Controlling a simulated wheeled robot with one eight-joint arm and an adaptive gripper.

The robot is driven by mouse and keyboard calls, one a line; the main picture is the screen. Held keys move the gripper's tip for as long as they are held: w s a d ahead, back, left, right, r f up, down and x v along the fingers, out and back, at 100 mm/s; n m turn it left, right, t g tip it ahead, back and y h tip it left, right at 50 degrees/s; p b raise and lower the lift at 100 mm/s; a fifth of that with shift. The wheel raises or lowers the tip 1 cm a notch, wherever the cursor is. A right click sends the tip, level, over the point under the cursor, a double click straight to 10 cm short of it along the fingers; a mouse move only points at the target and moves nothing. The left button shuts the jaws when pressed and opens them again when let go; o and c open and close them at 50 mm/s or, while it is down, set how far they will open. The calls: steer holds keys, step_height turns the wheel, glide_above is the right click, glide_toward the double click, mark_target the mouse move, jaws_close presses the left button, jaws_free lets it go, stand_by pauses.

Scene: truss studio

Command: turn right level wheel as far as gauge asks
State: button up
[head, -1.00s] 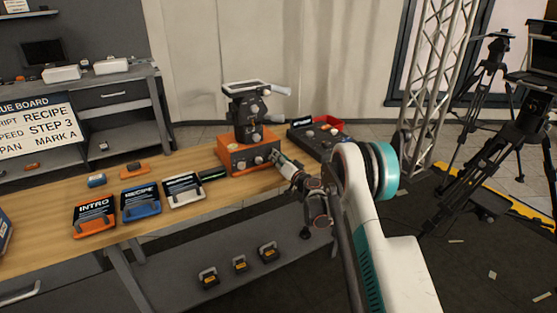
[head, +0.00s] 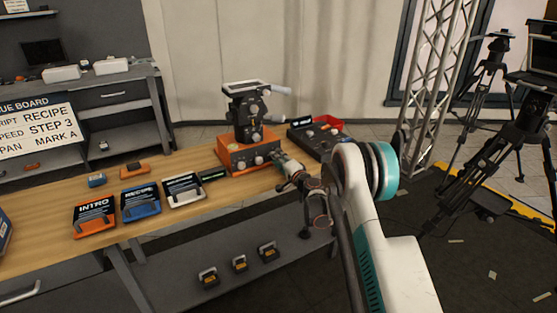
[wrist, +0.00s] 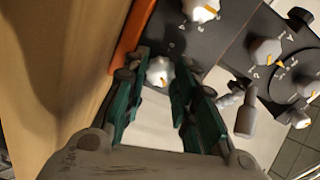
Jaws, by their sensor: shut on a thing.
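An orange base (head: 236,152) with a camera head on it stands on the wooden bench. Pale round knobs are on its dark front face, and the rightmost one is hidden by my gripper in the head view. My gripper (head: 274,157) is at the right end of that face. In the wrist view, the green fingers of my gripper (wrist: 158,100) are shut around a pale wheel (wrist: 160,72) with an orange mark. A small dark display (head: 213,176) with a green strip lies left of the base; its reading is too small to tell.
A dark control box (head: 318,140) stands just right of the base, with a red bin (head: 328,121) behind it. Tilted cards (head: 140,202) stand along the bench to the left. Tripods (head: 515,130) and a truss (head: 436,80) stand at right.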

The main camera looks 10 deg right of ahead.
steer(key=shift+m, duration=0.5)
steer(key=o, duration=1.1)
steer(key=shift+c, duration=0.2)
steer(key=v, duration=1.2)
